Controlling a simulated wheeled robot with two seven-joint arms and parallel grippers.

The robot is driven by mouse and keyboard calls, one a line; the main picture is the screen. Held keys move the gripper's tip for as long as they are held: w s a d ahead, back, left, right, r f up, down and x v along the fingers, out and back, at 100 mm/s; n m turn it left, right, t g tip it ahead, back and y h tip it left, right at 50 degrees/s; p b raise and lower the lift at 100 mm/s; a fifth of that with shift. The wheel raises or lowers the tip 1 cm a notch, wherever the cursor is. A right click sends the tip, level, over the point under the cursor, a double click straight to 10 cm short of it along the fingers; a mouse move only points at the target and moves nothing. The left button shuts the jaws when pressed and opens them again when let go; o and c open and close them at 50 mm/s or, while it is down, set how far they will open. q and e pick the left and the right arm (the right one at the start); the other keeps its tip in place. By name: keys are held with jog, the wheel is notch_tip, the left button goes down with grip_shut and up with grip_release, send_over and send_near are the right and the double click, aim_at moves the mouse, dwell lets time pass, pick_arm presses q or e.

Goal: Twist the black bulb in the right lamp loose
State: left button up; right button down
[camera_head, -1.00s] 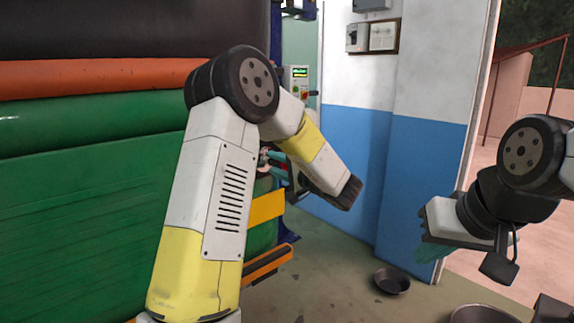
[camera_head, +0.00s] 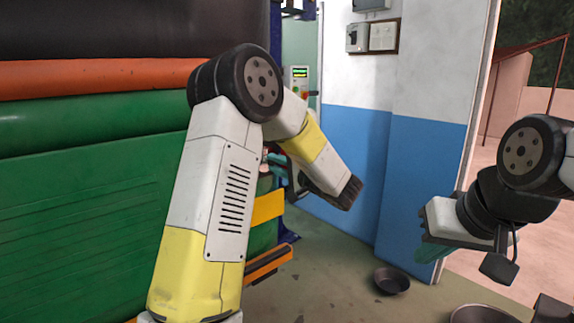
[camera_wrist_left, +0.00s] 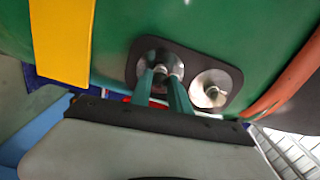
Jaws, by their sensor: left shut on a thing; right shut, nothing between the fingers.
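In the left wrist view a dark plate (camera_wrist_left: 229,69) on the green rickshaw body carries two round lamp cups. One cup is dark, and a small bulb (camera_wrist_left: 172,69) at its middle is between the teal fingertips of my left gripper (camera_wrist_left: 164,79). The gripper is shut on this bulb; the fingers hide much of it and its colour is hard to tell. The other cup (camera_wrist_left: 203,79) is bright silver with its own small bulb. In the head view my left arm hides most of the lamp area. My right gripper (camera_head: 434,250) is shut and empty, near the blue wall.
The large green and orange rickshaw body (camera_head: 80,190) fills the left. A yellow strip (camera_wrist_left: 62,40) lies beside the lamps. A blue and white wall (camera_head: 415,170) stands behind. A dark bowl (camera_head: 391,280) sits on the floor, with another round vessel at the lower right edge.

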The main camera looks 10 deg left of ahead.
pick_arm(q)
jog(key=shift+n, duration=2.2)
jog(key=shift+a+n, duration=0.1)
jog(key=shift+n, duration=1.1)
